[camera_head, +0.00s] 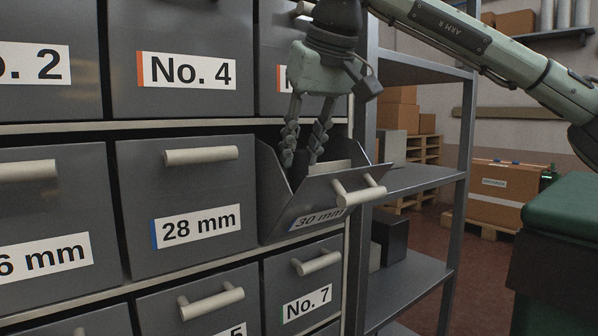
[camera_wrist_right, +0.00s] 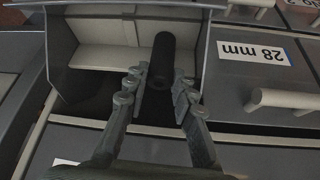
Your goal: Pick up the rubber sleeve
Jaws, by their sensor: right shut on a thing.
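The rubber sleeve (camera_wrist_right: 163,55) is a black hollow cylinder between the fingers of my right gripper (camera_wrist_right: 160,77) in the right wrist view. Its open end faces that camera. In the head view my right gripper (camera_head: 302,158) points down into the tilted-open grey drawer (camera_head: 300,216) labelled 30 mm. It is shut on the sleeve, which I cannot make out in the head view. The drawer front hides the bin's floor. My left gripper is not in view.
Closed drawers stand beside and below, among them the 28 mm drawer (camera_head: 190,190) and the No. 7 drawer (camera_head: 305,285). The open drawer's handle (camera_head: 360,190) juts out. A metal shelf rack (camera_head: 415,180) stands close on the right.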

